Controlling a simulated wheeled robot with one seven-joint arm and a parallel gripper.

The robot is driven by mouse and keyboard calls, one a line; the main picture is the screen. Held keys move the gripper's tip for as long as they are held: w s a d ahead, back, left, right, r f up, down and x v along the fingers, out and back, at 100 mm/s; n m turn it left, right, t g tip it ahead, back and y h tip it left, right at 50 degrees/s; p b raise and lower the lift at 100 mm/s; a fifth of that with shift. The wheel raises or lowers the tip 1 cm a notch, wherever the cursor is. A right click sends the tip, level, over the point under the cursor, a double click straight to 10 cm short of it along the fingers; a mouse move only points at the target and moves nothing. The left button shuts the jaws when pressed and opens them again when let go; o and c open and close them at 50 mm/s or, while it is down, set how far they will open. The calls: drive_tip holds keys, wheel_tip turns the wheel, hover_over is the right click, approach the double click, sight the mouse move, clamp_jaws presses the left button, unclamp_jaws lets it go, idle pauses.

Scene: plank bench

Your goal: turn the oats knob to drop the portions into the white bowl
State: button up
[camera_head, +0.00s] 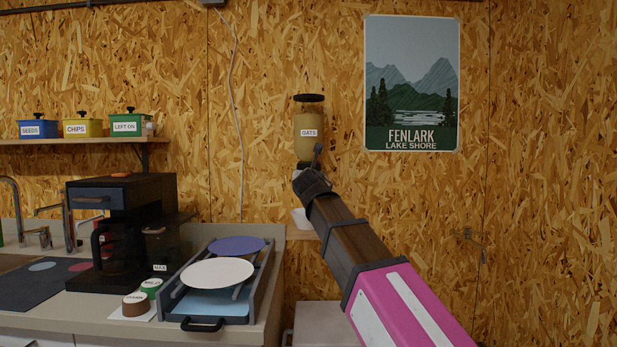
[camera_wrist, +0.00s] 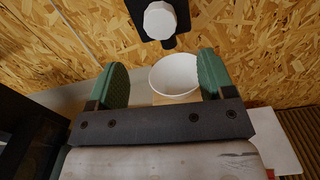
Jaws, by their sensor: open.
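The oats dispenser (camera_head: 309,128) hangs on the chipboard wall, a clear container of oats with a dark lid and an OATS label. Its white knob (camera_wrist: 160,20) shows at the top of the wrist view, faceted, in front of a dark mount. The white bowl (camera_wrist: 175,75) stands below the knob and looks empty; in the head view only part of the bowl (camera_head: 301,218) shows beside my arm. My gripper (camera_wrist: 161,75) is open, its two green fingers wide apart with nothing between them. In the head view my gripper (camera_head: 306,174) is just below the dispenser, partly covering its lower end.
A counter at left holds a black coffee machine (camera_head: 120,230) and a rack with a white plate (camera_head: 218,272) and a purple plate (camera_head: 237,244). Labelled boxes stand on a shelf (camera_head: 60,143). A Fenlark poster (camera_head: 412,85) hangs right of the dispenser.

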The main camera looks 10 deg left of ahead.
drive_tip(key=x, duration=1)
drive_tip(key=shift+a, duration=0.1)
drive_tip(key=shift+s, duration=0.1)
drive_tip(key=c, duration=0.9)
